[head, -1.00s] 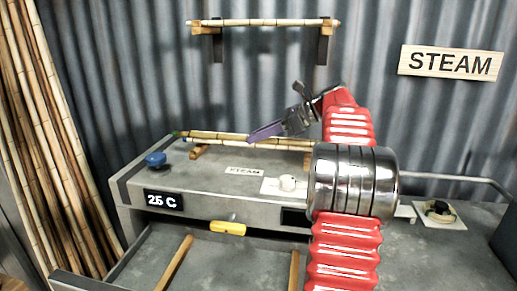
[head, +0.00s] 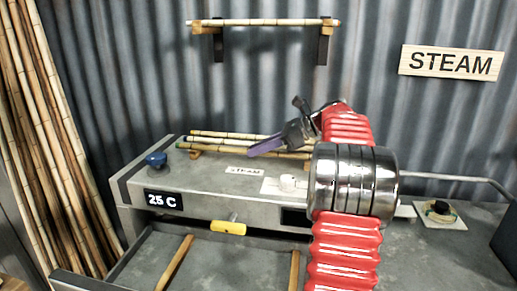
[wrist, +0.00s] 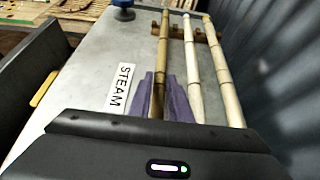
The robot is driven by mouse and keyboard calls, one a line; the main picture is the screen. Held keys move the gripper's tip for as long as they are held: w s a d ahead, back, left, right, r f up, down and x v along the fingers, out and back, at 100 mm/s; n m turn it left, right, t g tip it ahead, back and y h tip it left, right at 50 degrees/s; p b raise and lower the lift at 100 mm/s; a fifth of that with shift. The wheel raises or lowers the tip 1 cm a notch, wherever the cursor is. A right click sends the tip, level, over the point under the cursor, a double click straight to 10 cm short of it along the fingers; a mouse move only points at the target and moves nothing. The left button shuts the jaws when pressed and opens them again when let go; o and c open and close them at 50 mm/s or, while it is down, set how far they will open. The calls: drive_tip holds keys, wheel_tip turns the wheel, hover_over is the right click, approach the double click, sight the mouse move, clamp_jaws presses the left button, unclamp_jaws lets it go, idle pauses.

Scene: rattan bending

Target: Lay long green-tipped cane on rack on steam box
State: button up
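The long green-tipped cane (head: 215,149) is the front one of three canes over the rack on top of the steam box; its green end points left. My gripper (head: 262,147) has purple fingers pointing left and down at this cane. In the wrist view the fingers (wrist: 160,95) lie close on both sides of the darker, leftmost cane (wrist: 162,45) and appear shut on it. The cane lies level at the wooden rack (wrist: 175,31); whether it fully rests there is hard to tell. The steam box (head: 230,185) reads 25 C.
Two paler canes (wrist: 190,60) lie alongside on the rack. A wall rack with a cane (head: 265,22) is above. Canes (head: 45,140) lean at left.

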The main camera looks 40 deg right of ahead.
drive_tip(key=o, duration=0.4)
drive_tip(key=shift+r, duration=0.1)
drive_tip(key=shift+d+r, duration=0.1)
wheel_tip(320, 180, up, 6)
drive_tip(key=f, duration=0.1)
hover_over(304, 156)
drive_tip(key=w+a, duration=0.2)
drive_tip(key=w, duration=0.2)
drive_tip(key=shift+s+d+r, duration=0.2)
drive_tip(key=shift+r, duration=0.05)
drive_tip(key=shift+s+d+r, duration=0.1)
drive_tip(key=shift+s, duration=0.1)
